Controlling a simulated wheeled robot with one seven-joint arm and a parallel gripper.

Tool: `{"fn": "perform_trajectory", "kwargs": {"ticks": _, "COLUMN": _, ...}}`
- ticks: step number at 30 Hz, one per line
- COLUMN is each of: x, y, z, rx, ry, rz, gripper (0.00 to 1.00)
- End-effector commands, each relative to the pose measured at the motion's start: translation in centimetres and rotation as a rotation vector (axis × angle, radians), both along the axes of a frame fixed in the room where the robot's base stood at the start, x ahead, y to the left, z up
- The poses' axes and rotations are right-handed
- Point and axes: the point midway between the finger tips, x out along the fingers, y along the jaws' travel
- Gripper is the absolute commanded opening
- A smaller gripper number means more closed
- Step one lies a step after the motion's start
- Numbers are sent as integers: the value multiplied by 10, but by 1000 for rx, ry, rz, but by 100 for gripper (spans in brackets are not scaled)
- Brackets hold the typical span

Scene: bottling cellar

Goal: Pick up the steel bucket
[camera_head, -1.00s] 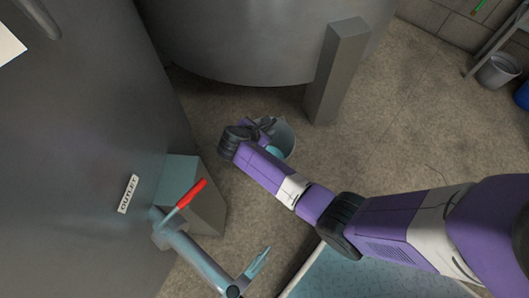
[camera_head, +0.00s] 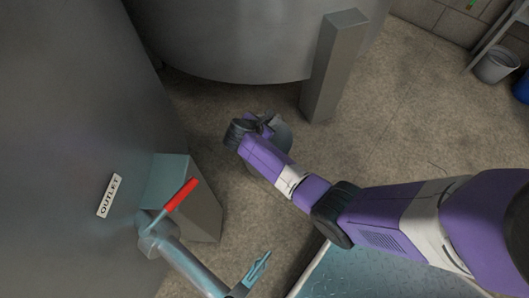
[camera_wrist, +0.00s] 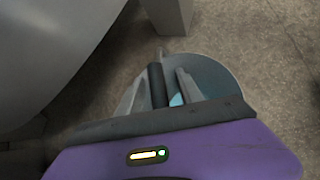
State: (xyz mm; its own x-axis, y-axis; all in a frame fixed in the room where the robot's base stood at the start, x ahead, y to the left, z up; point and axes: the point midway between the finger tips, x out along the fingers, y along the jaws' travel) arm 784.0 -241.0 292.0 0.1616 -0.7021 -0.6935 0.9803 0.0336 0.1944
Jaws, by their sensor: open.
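The steel bucket (camera_head: 284,134) stands on the floor near the foot of the big tank, partly hidden under my arm in the head view. In the wrist view the bucket (camera_wrist: 218,72) shows its round rim and a patch of light blue inside. Its handle, with a dark grip (camera_wrist: 158,86), stands up at the near side. My gripper (camera_wrist: 160,77) is open, with one finger on each side of the dark grip in the picture. In the head view my gripper (camera_head: 266,124) is over the bucket; whether it touches the handle I cannot tell.
A large steel tank (camera_head: 235,40) and a grey post (camera_head: 333,65) stand behind the bucket. A tank with an OUTLET label (camera_head: 109,196) and a red-handled valve (camera_head: 180,195) is at left. Another grey bucket (camera_head: 496,65) stands far right. Floor right of the post is open.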

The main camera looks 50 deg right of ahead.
Motion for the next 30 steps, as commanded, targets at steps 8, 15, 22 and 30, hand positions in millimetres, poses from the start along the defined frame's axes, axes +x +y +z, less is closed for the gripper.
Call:
{"fn": "perform_trajectory", "kwargs": {"ticks": 8, "x": 0, "y": 0, "z": 1, "rx": 0, "ry": 0, "rz": 0, "gripper": 8}}
{"fn": "perform_trajectory", "kwargs": {"ticks": 15, "x": 0, "y": 0, "z": 1, "rx": 0, "ry": 0, "rz": 0, "gripper": 0}}
{"fn": "perform_trajectory", "kwargs": {"ticks": 22, "x": 0, "y": 0, "z": 1, "rx": 0, "ry": 0, "rz": 0, "gripper": 0}}
{"fn": "perform_trajectory", "kwargs": {"ticks": 30, "x": 0, "y": 1, "z": 1, "rx": 1, "ry": 0, "rz": 0, "gripper": 0}}
